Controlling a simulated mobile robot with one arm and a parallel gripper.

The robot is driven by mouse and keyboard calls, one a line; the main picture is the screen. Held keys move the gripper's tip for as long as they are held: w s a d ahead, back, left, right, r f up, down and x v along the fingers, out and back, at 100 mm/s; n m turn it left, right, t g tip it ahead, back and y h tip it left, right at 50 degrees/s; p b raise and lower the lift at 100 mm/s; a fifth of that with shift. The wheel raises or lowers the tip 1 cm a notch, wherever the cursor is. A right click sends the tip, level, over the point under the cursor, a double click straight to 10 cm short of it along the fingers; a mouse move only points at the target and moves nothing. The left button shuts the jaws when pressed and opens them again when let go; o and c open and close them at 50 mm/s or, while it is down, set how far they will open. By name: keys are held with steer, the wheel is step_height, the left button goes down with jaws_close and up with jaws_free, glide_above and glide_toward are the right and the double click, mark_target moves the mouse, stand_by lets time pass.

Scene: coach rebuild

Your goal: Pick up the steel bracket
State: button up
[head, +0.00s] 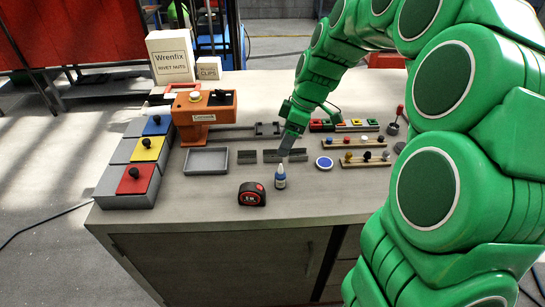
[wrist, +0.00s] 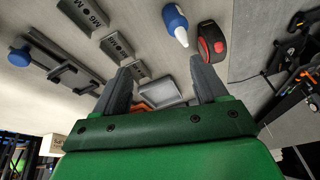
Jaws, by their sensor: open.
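Three grey metal angle-shaped pieces lie in a row on the bench: a left one (head: 247,157), a middle one (head: 271,156) and a right one (head: 299,155). I cannot tell which is the steel bracket. In the wrist view they run diagonally, a near-top one (wrist: 83,14), a middle one (wrist: 117,46) and a lower one (wrist: 139,70); dark markings show on the first two. My gripper (head: 285,150) points down above the row, between the middle and right pieces in the head view. In the wrist view its jaws (wrist: 162,72) are open and empty.
The bench's front right is clear.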

mark_target(276, 150)
steer(key=shift+w+a+f+n+y, duration=0.15)
steer(key=shift+w+f+n, duration=0.5)
steer(key=shift+w+f, duration=1.05)
steer(key=shift+w+a+f+n+y, duration=0.15)
steer(key=shift+w+f+n, duration=0.5)
steer(key=shift+w+f, duration=1)
steer(key=shift+w+x, duration=0.2)
steer(key=shift+x, duration=0.55)
steer(key=shift+w+x, duration=0.15)
steer(key=shift+x, duration=0.65)
steer(key=shift+w+x, duration=0.2)
steer(key=shift+x, duration=0.55)
steer(key=shift+c, duration=0.3)
steer(key=c, duration=1.1)
steer(key=shift+r, duration=0.1)
